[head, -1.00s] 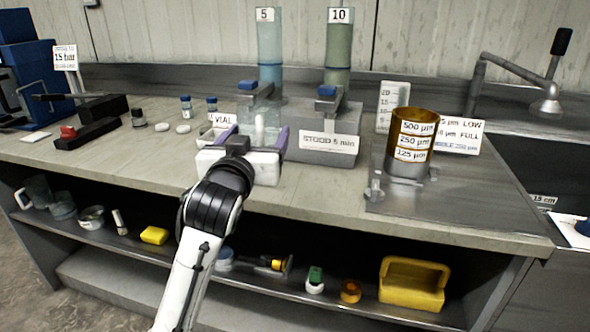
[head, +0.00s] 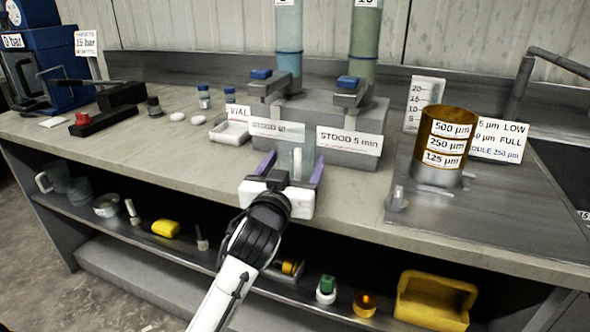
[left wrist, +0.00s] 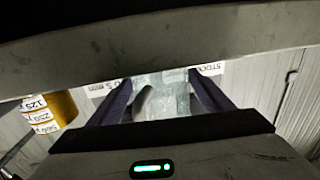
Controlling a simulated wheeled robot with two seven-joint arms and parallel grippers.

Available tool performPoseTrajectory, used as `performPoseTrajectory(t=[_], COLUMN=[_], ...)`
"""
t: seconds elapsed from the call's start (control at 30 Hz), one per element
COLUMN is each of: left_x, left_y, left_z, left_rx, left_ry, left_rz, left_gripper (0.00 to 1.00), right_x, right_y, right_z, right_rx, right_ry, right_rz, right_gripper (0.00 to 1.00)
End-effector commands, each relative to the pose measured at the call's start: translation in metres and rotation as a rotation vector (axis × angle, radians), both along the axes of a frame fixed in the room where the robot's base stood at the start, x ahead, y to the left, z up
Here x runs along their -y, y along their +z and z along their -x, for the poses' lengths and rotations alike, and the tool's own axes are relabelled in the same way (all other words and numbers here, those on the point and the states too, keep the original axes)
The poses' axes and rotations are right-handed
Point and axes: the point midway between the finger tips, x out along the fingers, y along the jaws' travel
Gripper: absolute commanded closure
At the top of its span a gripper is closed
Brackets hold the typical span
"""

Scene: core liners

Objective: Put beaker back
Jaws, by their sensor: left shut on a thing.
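My left gripper (head: 290,166) is shut on a clear glass vessel, seemingly the beaker (head: 297,158), over the front part of the bench. Its purple fingers stand on either side of the glass. A pale upright shape shows in or behind the glass. In the left wrist view the clear beaker (left wrist: 168,97) sits between the two fingers (left wrist: 165,85), with the background showing through it. I cannot tell whether its base touches the bench. My right gripper is in neither view.
Behind is a grey stand (head: 345,145) with two tall cylinders. Right is a metal tray (head: 425,205) bearing an amber sieve stack (head: 443,150). A white vial tray (head: 230,132) stands left. The lower shelf (head: 150,237) holds glassware, a yellow block and a yellow bin (head: 437,300).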

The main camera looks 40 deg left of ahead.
Motion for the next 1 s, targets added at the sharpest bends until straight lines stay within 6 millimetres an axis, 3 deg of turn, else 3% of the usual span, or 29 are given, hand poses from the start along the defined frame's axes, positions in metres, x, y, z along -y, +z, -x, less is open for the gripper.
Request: performPoseTrajectory(t=[0.03,0.37,0.4,0.5,0.87,1.0], left_x=[0.000,0.000,0.000,0.000,0.000,0.007], left_y=[-0.007,-0.009,-0.010,-0.009,-0.004,-0.007], left_z=[0.000,0.000,0.000,0.000,0.000,0.018], left_rx=[-0.002,0.002,0.001,0.001,0.001,0.000], left_ry=[0.000,-0.001,0.000,0.000,0.000,-0.002], left_rz=[-0.002,0.000,0.000,0.000,0.000,0.002], left_gripper=[0.51,0.51,0.25,0.08,0.08,0.08], right_x=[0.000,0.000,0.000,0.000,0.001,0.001], right_y=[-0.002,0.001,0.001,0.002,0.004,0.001], right_z=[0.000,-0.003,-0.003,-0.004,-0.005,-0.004], right_rx=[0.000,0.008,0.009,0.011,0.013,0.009], right_ry=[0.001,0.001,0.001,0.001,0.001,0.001], right_rz=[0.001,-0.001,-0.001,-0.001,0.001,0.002], right_gripper=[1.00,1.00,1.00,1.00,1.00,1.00])
